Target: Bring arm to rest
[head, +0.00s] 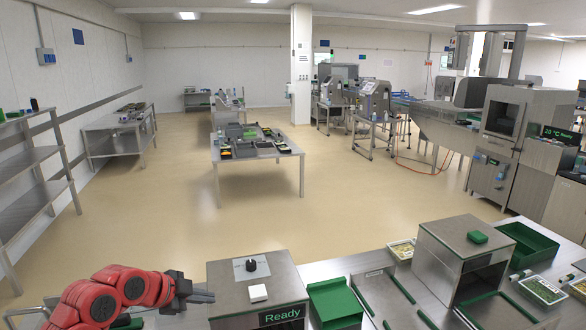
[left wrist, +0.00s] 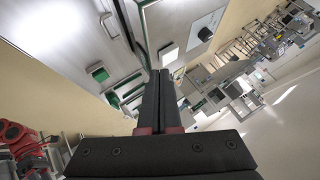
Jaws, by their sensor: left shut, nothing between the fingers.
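My left arm, red with a dark wrist, comes in from the lower left in the head view. My left gripper (head: 203,297) is beside the left side of the steel box with the "Ready" display (head: 283,316). In the left wrist view the two black fingers of my left gripper (left wrist: 160,78) lie together, shut with nothing between them. My right gripper shows in neither view.
A black knob (head: 251,265) and a white block (head: 257,293) are on the box top. A green tray (head: 335,304) and a steel sealer box (head: 462,258) with a green block (head: 477,237) stand to the right. Open floor (head: 150,230) lies beyond.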

